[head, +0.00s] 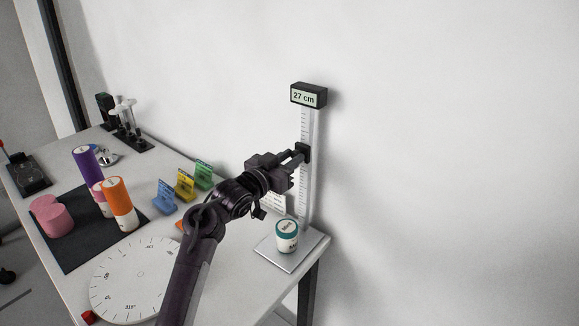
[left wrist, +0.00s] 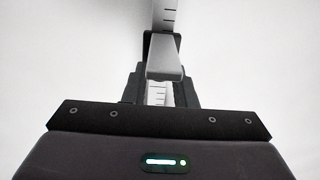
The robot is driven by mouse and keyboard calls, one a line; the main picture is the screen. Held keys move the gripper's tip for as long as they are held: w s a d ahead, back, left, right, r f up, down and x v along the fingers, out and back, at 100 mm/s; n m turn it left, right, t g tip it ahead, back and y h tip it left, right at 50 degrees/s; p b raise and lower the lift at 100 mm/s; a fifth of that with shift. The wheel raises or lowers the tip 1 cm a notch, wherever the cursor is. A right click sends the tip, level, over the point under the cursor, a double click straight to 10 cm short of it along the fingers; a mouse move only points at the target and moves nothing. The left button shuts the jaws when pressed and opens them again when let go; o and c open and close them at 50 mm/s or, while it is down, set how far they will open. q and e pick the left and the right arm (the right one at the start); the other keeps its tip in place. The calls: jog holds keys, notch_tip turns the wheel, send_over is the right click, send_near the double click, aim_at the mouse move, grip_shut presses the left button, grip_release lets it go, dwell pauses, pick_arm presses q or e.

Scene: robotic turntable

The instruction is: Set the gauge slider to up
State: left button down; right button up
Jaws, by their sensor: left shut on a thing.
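The height gauge stands on the table's right corner, with a white ruled column (head: 304,200) rising from a flat plate (head: 312,243). Its display (head: 304,97) at the top reads 27 cm. The black slider (head: 303,152) sits on the column in the upper half, below the display. My left gripper (head: 297,157) is shut on the slider. In the left wrist view the slider (left wrist: 165,58) lies between the fingers, with the ruled column (left wrist: 165,14) beyond. A jar with a teal lid (head: 287,235) stands on the plate. My right gripper is not in view.
A white dial turntable (head: 128,283) lies at the front. Blue, yellow and green card holders (head: 185,186) stand behind my left arm. Purple and orange cylinders (head: 118,203) and pink pieces (head: 52,216) are on a black mat. The wall is close behind the gauge.

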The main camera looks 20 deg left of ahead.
pick_arm(q)
notch_tip(320, 180, up, 4)
jog(key=shift+f+p, duration=0.25)
jog(key=shift+p, duration=0.4)
jog(key=shift+r, duration=0.1)
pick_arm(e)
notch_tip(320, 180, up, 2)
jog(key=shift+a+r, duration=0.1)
pick_arm(q)
jog(key=shift+a+r, duration=0.1)
jog(key=c, duration=1.2)
grip_release()
jog(key=shift+f, duration=0.2)
jog(key=shift+s+f, duration=0.1)
jog(key=b+v, duration=0.3)
jog(key=v, duration=0.4)
jog(key=shift+s, duration=0.25)
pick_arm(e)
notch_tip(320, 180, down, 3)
